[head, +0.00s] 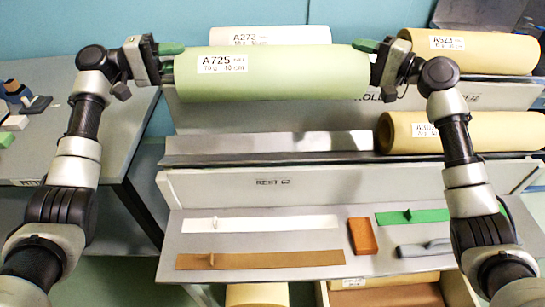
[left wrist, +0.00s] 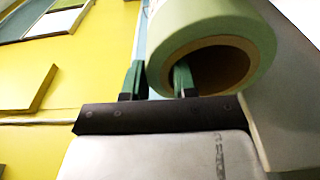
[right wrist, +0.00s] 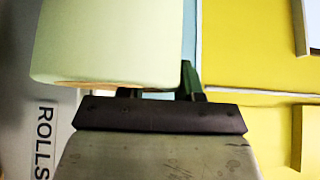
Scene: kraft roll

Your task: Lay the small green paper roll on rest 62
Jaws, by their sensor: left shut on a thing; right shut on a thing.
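The pale green paper roll (head: 270,74), labelled A725, is held level above the stand in the head view. My left gripper (head: 172,58) is shut on its left end; in the left wrist view one finger is inside the brown core (left wrist: 215,62) and one outside the wall. My right gripper (head: 373,54) is shut on the right end; in the right wrist view one finger shows outside the roll (right wrist: 110,45), the other is mostly hidden.
A yellow roll (head: 460,132), labelled A302, lies at the right end of the ledge. A white roll (head: 285,35) and another yellow roll (head: 480,50) lie behind. The lower shelf holds strips, an orange block (head: 362,236) and a grey tool (head: 425,248). A side table (head: 100,125) stands left.

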